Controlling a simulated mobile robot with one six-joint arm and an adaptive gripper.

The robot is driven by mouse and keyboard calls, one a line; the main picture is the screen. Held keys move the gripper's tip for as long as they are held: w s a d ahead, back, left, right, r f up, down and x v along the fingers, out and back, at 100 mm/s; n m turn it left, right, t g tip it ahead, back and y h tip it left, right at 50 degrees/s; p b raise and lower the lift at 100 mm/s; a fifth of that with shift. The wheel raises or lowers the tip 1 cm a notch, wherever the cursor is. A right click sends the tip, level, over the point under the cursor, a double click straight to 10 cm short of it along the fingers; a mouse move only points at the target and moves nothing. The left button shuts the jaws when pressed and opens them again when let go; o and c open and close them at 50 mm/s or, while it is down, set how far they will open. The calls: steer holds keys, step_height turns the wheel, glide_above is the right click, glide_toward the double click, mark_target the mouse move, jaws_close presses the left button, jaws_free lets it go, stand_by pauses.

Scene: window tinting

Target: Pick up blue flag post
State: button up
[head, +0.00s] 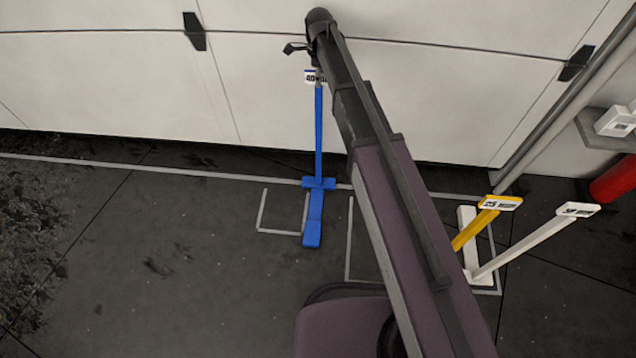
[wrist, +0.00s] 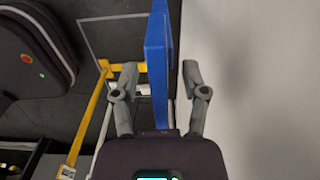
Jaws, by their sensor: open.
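The blue flag post (head: 318,135) stands upright on its blue base on the dark floor in the head view, in front of the pale panelled door. Its small white label plate shows at the top, beside the end of my arm. In the wrist view, the blue post (wrist: 158,70) runs between the two grey fingers of my gripper (wrist: 158,78). The fingers are open, with a gap on both sides of the post. In the head view my gripper is at the post's top, partly hidden by my arm.
A yellow flag post (head: 468,232) and a white flag post (head: 535,243) stand to the right, within painted floor lines. A red cylinder (head: 615,180) and a grey pipe (head: 560,108) are at the far right.

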jaws_close()
steer(key=shift+r, duration=0.15)
stand_by(0.5)
steer(key=shift+r+p, duration=2)
steer(key=shift+p, duration=0.2)
steer(key=shift+s+f, duration=0.1)
steer(key=shift+s, duration=0.45)
steer(key=s+r+p, duration=0.1)
steer(key=s, duration=1.4)
steer(key=shift+d+r, duration=0.2)
